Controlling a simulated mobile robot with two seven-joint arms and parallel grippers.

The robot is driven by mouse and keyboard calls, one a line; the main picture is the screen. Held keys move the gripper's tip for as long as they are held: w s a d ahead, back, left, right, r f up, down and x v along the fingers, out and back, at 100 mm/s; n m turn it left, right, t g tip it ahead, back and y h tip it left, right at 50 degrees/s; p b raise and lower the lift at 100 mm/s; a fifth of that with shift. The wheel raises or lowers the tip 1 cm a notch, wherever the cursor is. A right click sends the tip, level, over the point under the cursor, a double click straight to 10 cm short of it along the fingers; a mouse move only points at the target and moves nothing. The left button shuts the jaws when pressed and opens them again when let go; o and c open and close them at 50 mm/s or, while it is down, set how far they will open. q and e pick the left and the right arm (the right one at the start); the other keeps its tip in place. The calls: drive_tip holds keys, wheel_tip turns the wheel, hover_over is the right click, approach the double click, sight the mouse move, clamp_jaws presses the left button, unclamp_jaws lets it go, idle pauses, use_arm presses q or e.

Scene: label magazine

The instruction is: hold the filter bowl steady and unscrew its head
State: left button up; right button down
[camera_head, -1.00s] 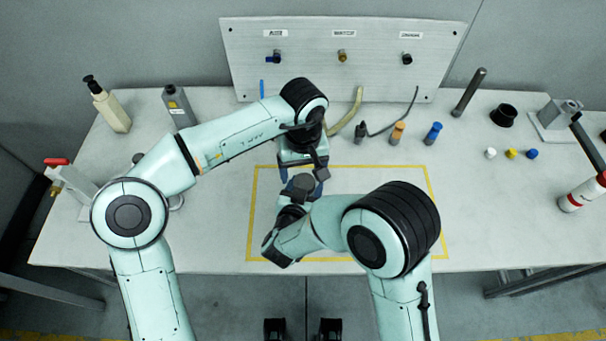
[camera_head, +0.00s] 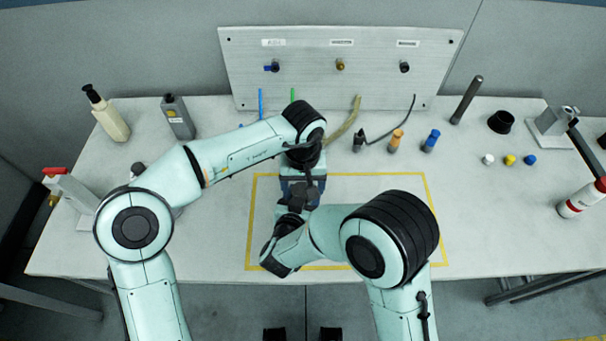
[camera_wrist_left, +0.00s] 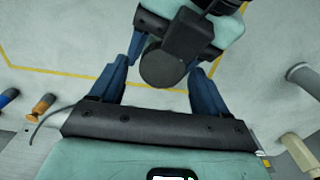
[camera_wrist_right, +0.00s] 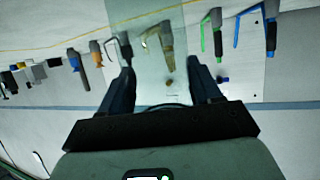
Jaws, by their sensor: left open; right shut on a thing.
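A dark round disc, apparently the filter head (camera_wrist_left: 162,70), shows in the left wrist view between the fingers of my left gripper (camera_wrist_left: 162,88), with clear gaps on both sides. My left gripper (camera_head: 302,188) is open around it in the head view. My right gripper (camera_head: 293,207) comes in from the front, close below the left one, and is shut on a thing. A pale see-through body, apparently the filter bowl (camera_wrist_right: 152,70), fills the space between its fingers in the right wrist view. In the head view the grippers hide most of the filter.
A yellow outline (camera_head: 434,220) marks the bench around the grippers. A panel with fittings (camera_head: 370,85) stands behind. Hoses and small parts (camera_head: 397,140) lie before it. The outlined area's right side is clear.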

use_arm(q)
drive_tip(key=shift+f, duration=0.5)
drive_tip(key=shift+c, duration=0.2)
drive_tip(key=c, duration=1)
drive_tip(key=o, duration=1.1)
drive_tip(key=shift+r, duration=0.1)
drive_tip(key=shift+r, duration=2.2)
use_arm(e)
drive_tip(key=shift+c, duration=0.7)
unclamp_jaws()
